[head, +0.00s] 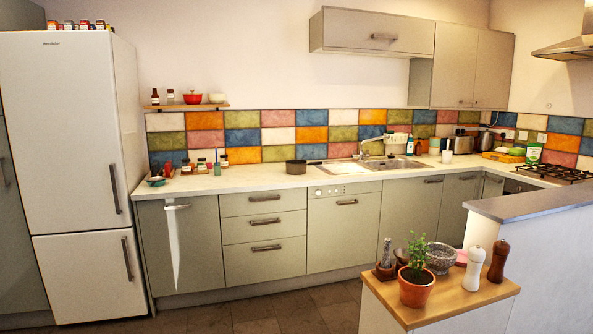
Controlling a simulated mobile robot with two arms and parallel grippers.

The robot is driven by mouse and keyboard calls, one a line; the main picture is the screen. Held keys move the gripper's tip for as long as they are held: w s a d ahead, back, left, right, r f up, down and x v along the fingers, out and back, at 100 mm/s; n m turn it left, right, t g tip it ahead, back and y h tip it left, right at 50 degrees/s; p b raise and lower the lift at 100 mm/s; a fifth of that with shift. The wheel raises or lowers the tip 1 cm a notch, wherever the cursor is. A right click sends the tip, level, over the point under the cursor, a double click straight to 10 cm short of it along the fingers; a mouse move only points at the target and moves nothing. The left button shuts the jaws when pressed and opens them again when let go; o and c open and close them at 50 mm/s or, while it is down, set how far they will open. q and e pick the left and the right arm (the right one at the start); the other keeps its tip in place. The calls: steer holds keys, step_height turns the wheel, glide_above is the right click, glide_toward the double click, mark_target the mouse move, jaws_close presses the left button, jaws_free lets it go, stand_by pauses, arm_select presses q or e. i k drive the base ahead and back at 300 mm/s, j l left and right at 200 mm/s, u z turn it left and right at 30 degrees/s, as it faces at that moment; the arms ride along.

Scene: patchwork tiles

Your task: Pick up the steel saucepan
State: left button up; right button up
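A small dark grey saucepan (296,167) sits on the white worktop (250,179), left of the sink, with its handle pointing right. It is the only saucepan I can make out, and it is too far away to tell whether it is steel. Neither of my grippers is in the head view.
A sink with a tap (366,143) lies right of the pan; small jars (202,166) stand to its left. A tall white fridge (65,130) is at left. A wooden-topped unit with a potted plant (416,288) stands at front right. Floor (255,312) is visible before the cabinets.

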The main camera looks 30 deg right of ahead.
mark_target(295, 166)
steer(key=i+l+z, duration=0.1)
steer(key=i+z, duration=0.2)
steer(key=i, duration=0.45)
steer(key=i+z, duration=0.15)
steer(key=i, duration=0.95)
steer(key=i+z, duration=0.15)
steer(key=i, duration=0.9)
steer(key=i+l+z, duration=0.15)
steer(key=i, duration=0.35)
steer(key=i+l+z, duration=0.15)
steer(key=i, duration=0.4)
steer(key=i+l+z, duration=0.15)
steer(key=i, duration=0.35)
